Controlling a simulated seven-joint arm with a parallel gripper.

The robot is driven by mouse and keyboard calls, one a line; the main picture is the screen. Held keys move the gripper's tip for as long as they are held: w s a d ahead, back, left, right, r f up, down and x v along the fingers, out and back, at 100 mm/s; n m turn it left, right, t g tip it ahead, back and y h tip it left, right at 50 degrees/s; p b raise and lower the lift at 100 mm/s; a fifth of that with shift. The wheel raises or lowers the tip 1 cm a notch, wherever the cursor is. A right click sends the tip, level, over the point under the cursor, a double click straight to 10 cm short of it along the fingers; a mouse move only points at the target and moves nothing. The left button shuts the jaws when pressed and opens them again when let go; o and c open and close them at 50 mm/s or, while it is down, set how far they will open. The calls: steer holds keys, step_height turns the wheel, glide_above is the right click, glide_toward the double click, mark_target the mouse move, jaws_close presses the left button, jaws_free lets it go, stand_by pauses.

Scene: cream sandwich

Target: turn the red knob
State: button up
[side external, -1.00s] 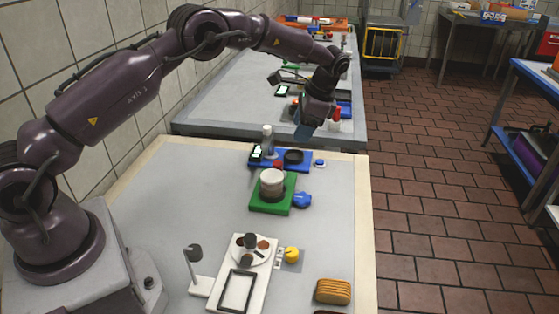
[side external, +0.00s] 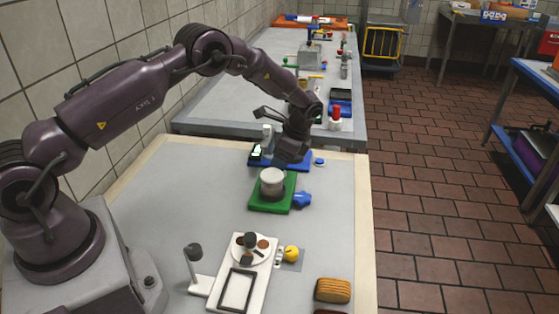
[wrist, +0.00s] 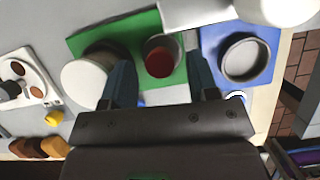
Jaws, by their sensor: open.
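The red knob (wrist: 159,62) shows in the wrist view as a round dark red top at the edge of the green board (wrist: 130,35). It lies between the two blue fingers of my gripper (wrist: 161,85), which are apart and empty. The fingertips show on either side of the knob; I cannot tell whether they touch it or how high they are. In the side view my gripper (side external: 290,160) is over the back of the green board and the front of the blue board (side external: 262,161), and it hides the knob.
A round white-topped pot (side external: 272,183) stands on the green board, close to one finger. A blue knob (side external: 302,199) is at the board's right side. A dark-rimmed round dish (wrist: 245,60) sits on the blue board. A bottle (side external: 267,138) stands behind.

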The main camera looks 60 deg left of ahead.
steer(key=shift+s+a+f, duration=0.1)
steer(key=shift+a+f, duration=0.05)
steer(key=shift+f, duration=0.25)
steer(key=shift+c, duration=0.2)
steer(key=c, duration=0.9)
steer(key=shift+m, duration=0.3)
steer(key=m+t, duration=0.1)
steer(key=m, duration=0.2)
steer(key=m+t+y, duration=0.1)
steer(key=m, duration=0.2)
steer(key=shift+s, duration=0.15)
steer(key=m+t, duration=0.1)
steer(key=m, duration=0.3)
steer(key=shift+s+t, duration=0.1)
steer(key=shift+t, duration=0.3)
steer(key=shift+m+t+h, duration=0.3)
steer(key=shift+m+t, duration=0.2)
steer(key=shift+m, duration=1.1)
